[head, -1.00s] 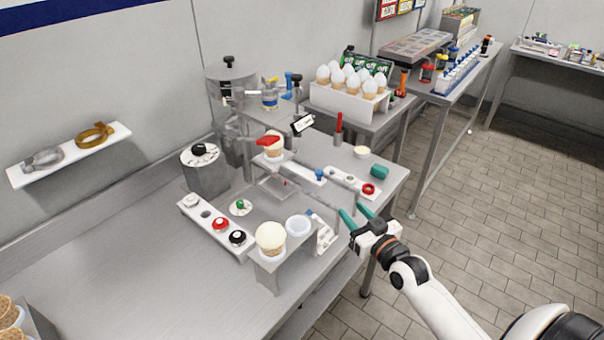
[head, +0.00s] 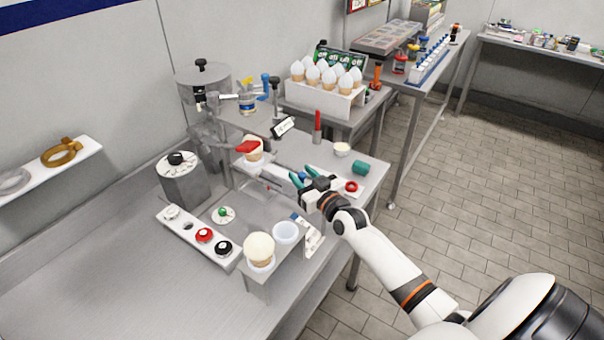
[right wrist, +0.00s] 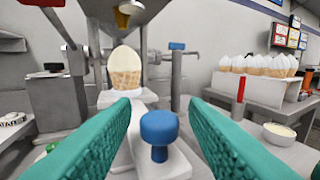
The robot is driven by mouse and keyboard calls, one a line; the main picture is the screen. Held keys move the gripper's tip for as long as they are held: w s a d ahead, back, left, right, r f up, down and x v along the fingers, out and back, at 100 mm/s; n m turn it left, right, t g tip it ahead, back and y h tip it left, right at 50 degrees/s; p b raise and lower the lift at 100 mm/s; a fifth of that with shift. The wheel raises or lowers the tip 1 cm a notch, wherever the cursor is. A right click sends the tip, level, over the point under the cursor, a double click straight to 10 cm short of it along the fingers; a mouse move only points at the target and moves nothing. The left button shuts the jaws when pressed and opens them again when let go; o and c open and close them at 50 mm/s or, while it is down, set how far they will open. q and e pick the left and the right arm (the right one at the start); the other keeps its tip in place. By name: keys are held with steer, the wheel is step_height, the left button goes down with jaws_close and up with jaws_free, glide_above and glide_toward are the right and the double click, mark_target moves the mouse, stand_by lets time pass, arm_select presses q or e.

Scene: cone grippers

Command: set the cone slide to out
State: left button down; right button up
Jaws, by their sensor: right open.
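The cone slide (right wrist: 182,163) is a white bar with a round blue knob (right wrist: 159,128) on its near end. A filled cone (right wrist: 125,68) stands upright at its far end, under the machine's spout. In the head view this cone (head: 253,150) is beside a red handle. My right gripper (head: 302,178) is open, with teal fingers. In the right wrist view its fingers lie on either side of the knob, apart from it. My left gripper is not in view.
A stand with a filled cone (head: 259,246) and a white cup (head: 286,232) is at the front. A panel with red and black knobs (head: 204,236) lies left of it.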

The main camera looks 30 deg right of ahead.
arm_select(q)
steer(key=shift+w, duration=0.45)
arm_select(e)
steer(key=shift+w, duration=0.35)
jaws_close()
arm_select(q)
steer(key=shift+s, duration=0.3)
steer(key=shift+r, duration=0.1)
arm_select(e)
steer(key=shift+s, duration=0.15)
